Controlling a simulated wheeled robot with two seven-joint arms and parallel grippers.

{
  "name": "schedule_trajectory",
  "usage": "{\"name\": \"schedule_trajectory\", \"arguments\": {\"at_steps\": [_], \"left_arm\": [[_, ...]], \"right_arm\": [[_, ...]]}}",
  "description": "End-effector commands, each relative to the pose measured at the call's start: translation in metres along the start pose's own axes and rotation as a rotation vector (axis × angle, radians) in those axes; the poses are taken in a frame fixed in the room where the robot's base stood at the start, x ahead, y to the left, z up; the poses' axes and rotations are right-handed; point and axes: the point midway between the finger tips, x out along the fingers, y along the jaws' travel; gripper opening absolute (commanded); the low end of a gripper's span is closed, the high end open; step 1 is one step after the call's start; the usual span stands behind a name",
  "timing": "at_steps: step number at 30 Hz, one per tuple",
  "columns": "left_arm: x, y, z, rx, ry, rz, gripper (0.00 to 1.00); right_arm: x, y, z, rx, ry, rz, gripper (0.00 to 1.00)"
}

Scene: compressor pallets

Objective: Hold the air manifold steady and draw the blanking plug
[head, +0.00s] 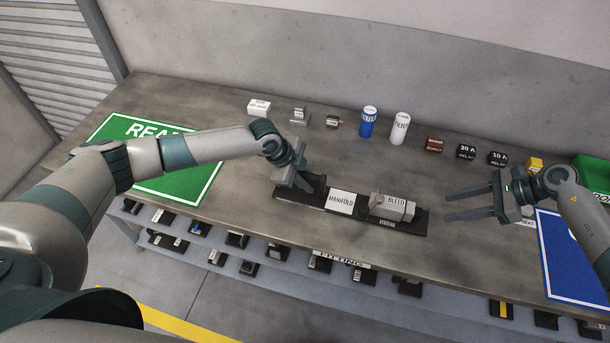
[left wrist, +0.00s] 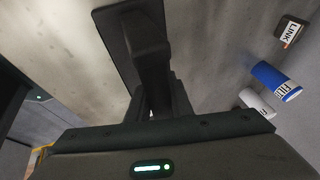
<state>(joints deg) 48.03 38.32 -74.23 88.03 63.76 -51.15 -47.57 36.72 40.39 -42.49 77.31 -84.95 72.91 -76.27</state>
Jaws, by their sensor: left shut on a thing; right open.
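The air manifold (head: 341,202) is a long dark piece on the bench, with a white face marked MANIFOLD. A grey block marked BLEED (head: 392,208) sits at its right end, with a small knob on its left side. I cannot tell whether that knob is the blanking plug. My left gripper (head: 303,184) is shut on the dark left end of the manifold. In the left wrist view the dark end (left wrist: 147,45) runs between the fingers, which are mostly hidden. My right gripper (head: 450,203) is open and empty, right of the BLEED block, fingers pointing left towards it.
Along the back stand a white box (head: 259,107), a blue can (head: 368,122), a white can (head: 400,128) and relay blocks (head: 466,152). A green mat (head: 205,182) lies left, a blue mat (head: 570,255) right. A lower shelf with small parts runs below the front edge.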

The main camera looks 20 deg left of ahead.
Motion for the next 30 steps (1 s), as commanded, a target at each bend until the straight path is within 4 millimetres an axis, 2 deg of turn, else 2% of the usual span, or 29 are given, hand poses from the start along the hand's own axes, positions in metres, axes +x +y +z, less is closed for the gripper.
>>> {"name": "schedule_trajectory", "arguments": {"at_steps": [1,11,30], "left_arm": [[0.006,0.009,0.004,-0.002,-0.007,0.016,0.00],[0.006,0.009,0.004,-0.002,-0.007,0.016,0.00],[0.005,0.009,0.004,-0.002,-0.007,0.016,0.00]], "right_arm": [[0.001,0.000,-0.001,0.001,0.000,0.000,0.42],[0.013,0.000,-0.001,0.002,-0.001,0.001,0.42],[0.080,0.000,-0.001,0.003,-0.001,0.000,0.42]]}}
